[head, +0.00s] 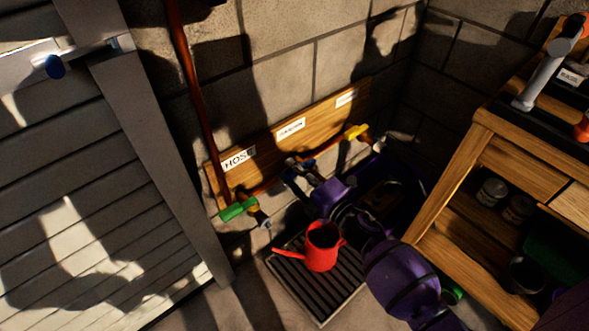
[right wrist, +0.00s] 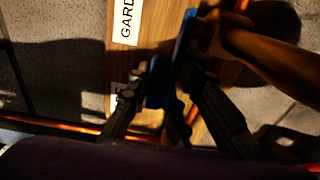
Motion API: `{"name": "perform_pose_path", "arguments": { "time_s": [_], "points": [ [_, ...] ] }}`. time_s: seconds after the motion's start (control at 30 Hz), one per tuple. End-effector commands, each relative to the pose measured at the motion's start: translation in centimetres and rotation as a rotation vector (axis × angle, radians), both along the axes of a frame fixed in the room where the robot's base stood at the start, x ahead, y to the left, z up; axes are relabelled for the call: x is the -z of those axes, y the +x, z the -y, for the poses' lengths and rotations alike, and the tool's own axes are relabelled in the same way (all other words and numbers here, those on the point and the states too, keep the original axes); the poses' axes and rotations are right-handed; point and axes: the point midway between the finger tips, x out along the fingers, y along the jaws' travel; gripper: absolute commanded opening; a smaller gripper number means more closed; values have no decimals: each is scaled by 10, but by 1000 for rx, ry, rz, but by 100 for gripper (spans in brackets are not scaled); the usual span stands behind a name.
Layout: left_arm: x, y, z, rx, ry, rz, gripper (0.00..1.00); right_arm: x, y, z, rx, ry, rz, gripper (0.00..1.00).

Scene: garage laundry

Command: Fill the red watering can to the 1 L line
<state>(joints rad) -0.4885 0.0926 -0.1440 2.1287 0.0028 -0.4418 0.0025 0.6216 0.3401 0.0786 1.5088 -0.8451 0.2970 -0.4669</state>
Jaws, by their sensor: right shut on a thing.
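The red watering can (head: 322,250) stands upright on the dark slatted drain grate (head: 337,297) below the wall taps, its spout toward the left. The water level and the 1 L line cannot be made out. My right gripper (head: 297,170) is at the middle tap, under the label GARDEN (head: 291,129). In the right wrist view its dark fingers are on either side of a blue tap handle (right wrist: 158,85), shut on it. The gripper hides most of this tap in the head view, and no water stream can be seen. My left gripper is not in view.
A green-handled tap (head: 238,208) is under the HOSE label, and a yellow-handled tap (head: 356,131) is farther right on the wooden board (head: 325,118). A wooden workbench (head: 455,180) with shelves stands on the right. A slatted door (head: 75,180) is on the left.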

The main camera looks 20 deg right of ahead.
Motion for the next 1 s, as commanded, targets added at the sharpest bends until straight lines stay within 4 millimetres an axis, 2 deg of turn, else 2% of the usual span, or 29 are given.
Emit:
{"name": "perform_pose_path", "arguments": {
  "time_s": [0.17, 0.53, 0.87, 0.9, 1.0],
  "points": [
    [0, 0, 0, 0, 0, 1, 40, -6, 2, 1, -14, 2, 10, 0],
    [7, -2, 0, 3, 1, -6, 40, -7, -9, 6, -235, 1, 15, 0],
    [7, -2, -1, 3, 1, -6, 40, -11, -10, 6, -255, 8, 18, 0],
    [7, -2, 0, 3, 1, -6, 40, -11, -9, 6, -255, 8, 18, 20],
    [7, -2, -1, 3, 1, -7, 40, -11, -10, 6, -254, 8, 17, 33]
  ]
}}
